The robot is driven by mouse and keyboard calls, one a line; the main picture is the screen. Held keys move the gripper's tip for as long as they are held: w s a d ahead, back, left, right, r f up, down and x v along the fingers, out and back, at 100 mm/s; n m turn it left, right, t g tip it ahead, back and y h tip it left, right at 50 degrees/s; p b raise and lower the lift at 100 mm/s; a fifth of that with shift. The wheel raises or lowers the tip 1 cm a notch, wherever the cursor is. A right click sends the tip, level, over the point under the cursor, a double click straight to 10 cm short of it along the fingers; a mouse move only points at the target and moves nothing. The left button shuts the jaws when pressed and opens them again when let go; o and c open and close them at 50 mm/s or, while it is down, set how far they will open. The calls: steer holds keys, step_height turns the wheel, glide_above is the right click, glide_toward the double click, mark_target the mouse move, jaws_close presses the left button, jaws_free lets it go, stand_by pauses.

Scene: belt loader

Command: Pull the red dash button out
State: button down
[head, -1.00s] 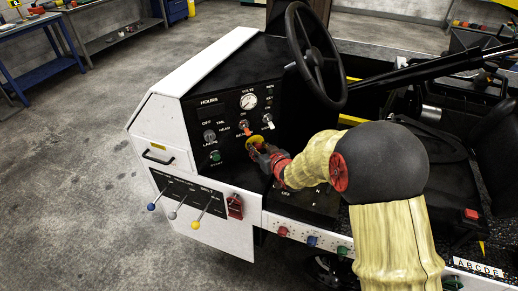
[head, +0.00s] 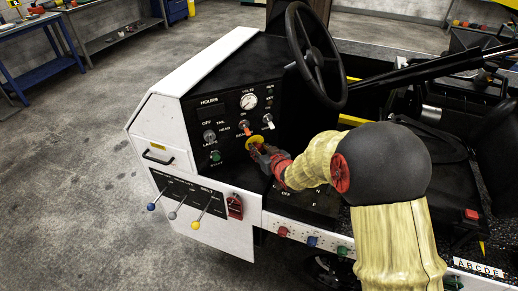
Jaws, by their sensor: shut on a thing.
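The black dash panel (head: 226,105) of the belt loader faces me, with a yellow round plate (head: 254,142) low on its right part. My gripper (head: 259,150) is at this yellow plate, its fingers shut at the red dash button in front of it. My gripper and arm hide most or all of the button, so its exact position in or out cannot be told.
Around the gripper are a white gauge (head: 249,101), two toggle switches, a lamp knob (head: 209,136) and a green start button (head: 215,156). The steering wheel (head: 316,52) stands above right. Levers with coloured knobs (head: 195,225) and a red switch (head: 235,207) are below left.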

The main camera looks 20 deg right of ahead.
steer(key=shift+s+d+f, duration=0.1)
steer(key=shift+s, duration=0.6)
steer(key=c, duration=1.4)
jaws_free()
steer(key=shift+o, duration=0.3)
steer(key=shift+s, duration=0.1)
steer(key=v, duration=1.2)
